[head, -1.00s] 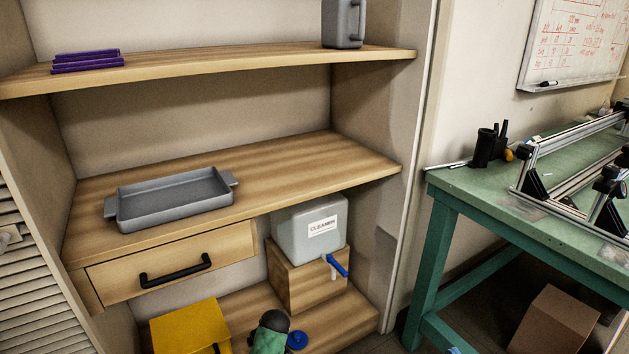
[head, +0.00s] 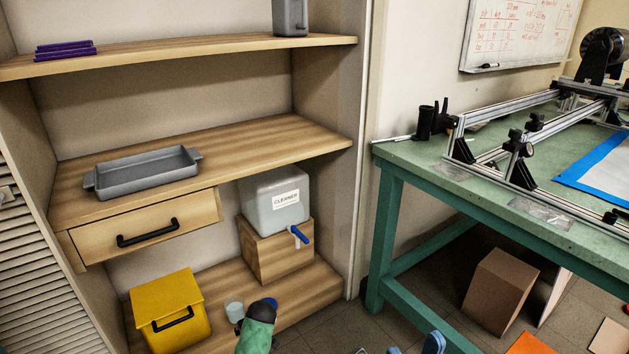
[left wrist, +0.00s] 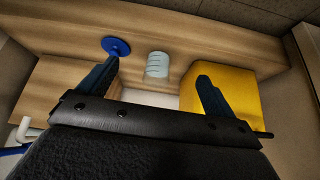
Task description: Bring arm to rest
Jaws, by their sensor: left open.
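My left arm's green and black end (head: 258,325) shows at the bottom of the head view, in front of the lower shelf. In the left wrist view, my left gripper (left wrist: 157,72) is open, its two dark blue fingers well apart with nothing held. A small clear cup (head: 234,311) stands on the lower shelf beside the arm; it also shows beyond the fingers in the left wrist view (left wrist: 157,65). A blue disc (left wrist: 116,46) lies near the left fingertip in that view. Blue parts at the head view's bottom right edge may be my right gripper; they are mostly cut off.
A yellow box (head: 171,317) stands left of the arm. A cleaner container (head: 275,200) with a blue-handled tap sits on a wooden block (head: 277,255). A grey tray (head: 147,174) lies on the middle shelf (head: 245,155). A green workbench (head: 440,190) stands at right.

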